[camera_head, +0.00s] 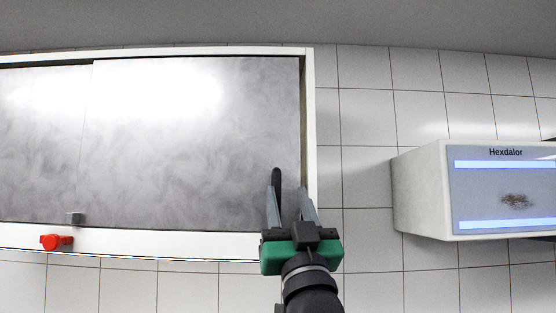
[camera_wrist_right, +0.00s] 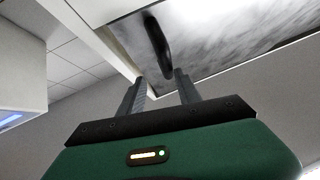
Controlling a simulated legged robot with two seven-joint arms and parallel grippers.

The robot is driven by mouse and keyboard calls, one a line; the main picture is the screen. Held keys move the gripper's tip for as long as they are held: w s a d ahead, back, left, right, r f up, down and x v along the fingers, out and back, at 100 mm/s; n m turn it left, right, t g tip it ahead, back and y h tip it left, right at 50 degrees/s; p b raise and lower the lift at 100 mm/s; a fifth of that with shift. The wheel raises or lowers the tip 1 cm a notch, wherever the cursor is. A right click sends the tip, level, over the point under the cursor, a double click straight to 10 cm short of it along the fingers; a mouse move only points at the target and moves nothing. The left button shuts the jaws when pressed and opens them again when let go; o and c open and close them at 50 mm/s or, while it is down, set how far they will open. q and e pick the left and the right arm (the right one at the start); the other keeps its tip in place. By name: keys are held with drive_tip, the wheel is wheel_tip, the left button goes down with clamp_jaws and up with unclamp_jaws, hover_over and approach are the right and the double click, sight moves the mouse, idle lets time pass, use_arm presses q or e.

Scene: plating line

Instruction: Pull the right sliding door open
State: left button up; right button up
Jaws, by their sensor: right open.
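The right sliding door (camera_head: 190,150) is a grey, marbled panel in a white-framed wall cabinet; it covers the right part of the front. Its dark upright handle (camera_head: 276,178) is near the door's right edge. My right gripper (camera_head: 291,190) is open in front of the handle's lower part, its fingers pointing up. In the wrist view the handle (camera_wrist_right: 157,45) stands beyond the gap between the open fingertips (camera_wrist_right: 160,80). I cannot tell whether a finger touches it. The left door panel (camera_head: 40,140) shows at the left. My left gripper is not in view.
A red knob (camera_head: 55,242) and a small grey block (camera_head: 74,218) sit at the cabinet's lower frame. A white box labelled Hexdalor (camera_head: 420,195) juts from the tiled wall at the right. Bare tiles (camera_head: 365,130) lie between it and the cabinet.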

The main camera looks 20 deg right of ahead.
sight(279, 195)
drive_tip(key=shift+w+d+r+p, duration=0.2)
drive_tip(key=shift+d+r+p, duration=0.15)
drive_tip(key=shift+d+r, duration=0.25)
drive_tip(key=shift+w+d+r+p, duration=0.2)
drive_tip(key=shift+d+r+p, duration=0.1)
drive_tip(key=shift+d+r, duration=0.25)
drive_tip(key=w+a, duration=0.3)
drive_tip(key=shift+f, duration=0.35)
drive_tip(key=shift+c, duration=0.5)
drive_tip(key=shift+a, duration=0.3)
drive_tip(key=shift+c, duration=1.2)
drive_tip(key=shift+s+r, duration=0.1)
drive_tip(key=shift+s, duration=0.05)
drive_tip(key=shift+c, duration=1.1)
drive_tip(key=shift+s+d, duration=0.1)
drive_tip(key=shift+d, duration=0.15)
drive_tip(key=shift+c, duration=1.3)
drive_tip(key=shift+s+d, duration=0.1)
drive_tip(key=shift+d, duration=0.5)
clamp_jaws()
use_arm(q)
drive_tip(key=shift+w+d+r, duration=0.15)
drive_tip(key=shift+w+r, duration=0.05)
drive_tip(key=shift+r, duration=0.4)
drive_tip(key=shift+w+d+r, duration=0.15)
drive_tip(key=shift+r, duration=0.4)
use_arm(e)
drive_tip(key=shift+a, duration=0.1)
